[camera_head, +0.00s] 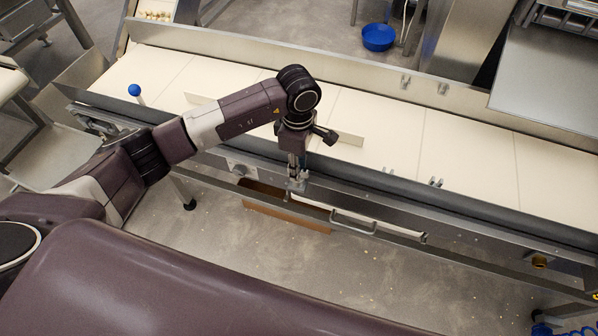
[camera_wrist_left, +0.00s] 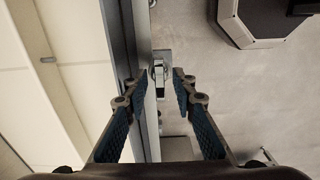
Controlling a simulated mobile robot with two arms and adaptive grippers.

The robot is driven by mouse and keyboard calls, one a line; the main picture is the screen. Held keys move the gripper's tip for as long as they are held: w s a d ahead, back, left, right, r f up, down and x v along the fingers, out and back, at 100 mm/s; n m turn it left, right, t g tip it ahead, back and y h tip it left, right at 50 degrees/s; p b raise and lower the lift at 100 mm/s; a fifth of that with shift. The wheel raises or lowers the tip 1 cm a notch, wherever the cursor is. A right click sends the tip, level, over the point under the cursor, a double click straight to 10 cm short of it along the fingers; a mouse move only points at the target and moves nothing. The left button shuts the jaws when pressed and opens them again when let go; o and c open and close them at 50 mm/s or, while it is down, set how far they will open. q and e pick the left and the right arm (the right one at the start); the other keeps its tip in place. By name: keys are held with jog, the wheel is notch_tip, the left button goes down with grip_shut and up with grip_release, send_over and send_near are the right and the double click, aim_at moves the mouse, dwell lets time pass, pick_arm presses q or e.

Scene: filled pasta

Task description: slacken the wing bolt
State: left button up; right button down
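My left gripper (camera_head: 297,178) points down at the near side rail of the conveyor (camera_head: 470,150). In the left wrist view its two blue-padded fingers (camera_wrist_left: 160,80) stand apart with a gap between the tips. A small shiny metal fitting (camera_wrist_left: 158,66), which looks like the wing bolt, shows in that gap, on the outer side of the rail. I see no finger clearly touching it, and I cannot tell its exact depth. In the head view the gripper mostly hides this fitting. My right gripper is not in view.
A long bar handle (camera_head: 352,222) lies along the conveyor's near side, right of the gripper. A blue knob (camera_head: 134,90) stands at the belt's left. A brown box (camera_head: 285,212) is below the rail. A blue bowl (camera_head: 378,37) sits behind the conveyor.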

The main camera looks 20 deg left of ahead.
pick_arm(q)
jog(key=shift+c, duration=0.6)
grip_shut()
jog(key=n+p, duration=0.1)
jog(key=n, duration=0.4)
jog(key=shift+r+n, duration=0.15)
jog(key=shift+n, duration=0.25)
jog(key=n+p, duration=0.1)
jog(key=n, duration=0.3)
jog(key=shift+n, duration=0.9)
